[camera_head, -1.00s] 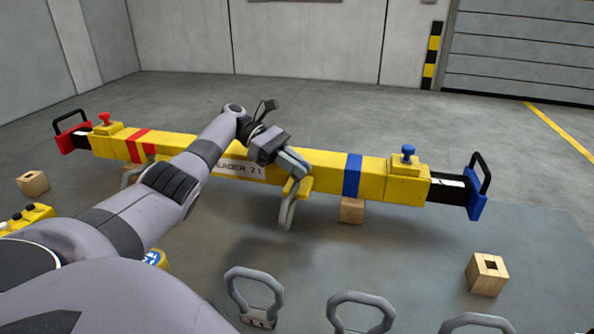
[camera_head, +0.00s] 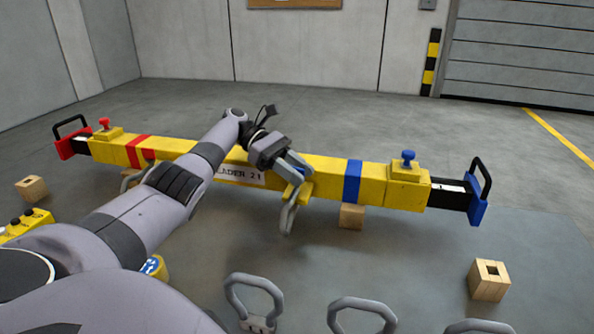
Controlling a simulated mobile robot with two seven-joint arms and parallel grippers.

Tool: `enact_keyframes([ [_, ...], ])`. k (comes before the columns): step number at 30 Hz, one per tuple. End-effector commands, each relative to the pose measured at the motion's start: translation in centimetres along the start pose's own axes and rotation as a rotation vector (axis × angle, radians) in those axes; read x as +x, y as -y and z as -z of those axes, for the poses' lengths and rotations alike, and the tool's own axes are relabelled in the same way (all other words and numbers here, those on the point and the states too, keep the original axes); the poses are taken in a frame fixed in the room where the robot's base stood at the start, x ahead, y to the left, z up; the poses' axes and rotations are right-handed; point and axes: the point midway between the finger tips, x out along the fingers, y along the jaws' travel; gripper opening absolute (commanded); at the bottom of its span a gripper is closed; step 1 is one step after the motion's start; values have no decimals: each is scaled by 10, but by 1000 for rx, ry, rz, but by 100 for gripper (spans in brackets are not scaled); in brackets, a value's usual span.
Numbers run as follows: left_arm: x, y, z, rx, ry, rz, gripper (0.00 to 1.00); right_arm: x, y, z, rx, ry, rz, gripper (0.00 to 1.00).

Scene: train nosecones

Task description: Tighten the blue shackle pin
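A long yellow spreader beam (camera_head: 325,170) lies across the floor area, with a red end at left and a blue end at right. A blue-headed pin (camera_head: 408,157) stands upright on a yellow block near its right end. A grey shackle (camera_head: 288,217) hangs at a yellow lug on the beam's near side, around the middle. My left gripper (camera_head: 298,168) is at that lug, just above the shackle. My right gripper is out of view.
Several loose grey shackles, one here (camera_head: 254,300), stand along the bottom edge. Wooden blocks lie at right (camera_head: 489,280), under the beam (camera_head: 351,216) and at left (camera_head: 31,188). A yellow control box (camera_head: 25,226) is at far left. Floor right of the beam is clear.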

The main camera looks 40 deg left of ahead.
Motion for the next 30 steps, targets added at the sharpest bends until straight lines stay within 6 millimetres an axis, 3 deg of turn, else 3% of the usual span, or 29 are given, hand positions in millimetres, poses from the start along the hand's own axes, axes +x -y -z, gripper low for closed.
enact_keyframes([
  [8,-8,0,-18,3,0,-1,34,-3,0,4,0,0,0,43],
  [24,-59,0,-140,3,-1,-3,34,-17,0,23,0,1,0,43],
  [30,-72,0,-173,2,0,-1,34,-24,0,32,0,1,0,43],
])
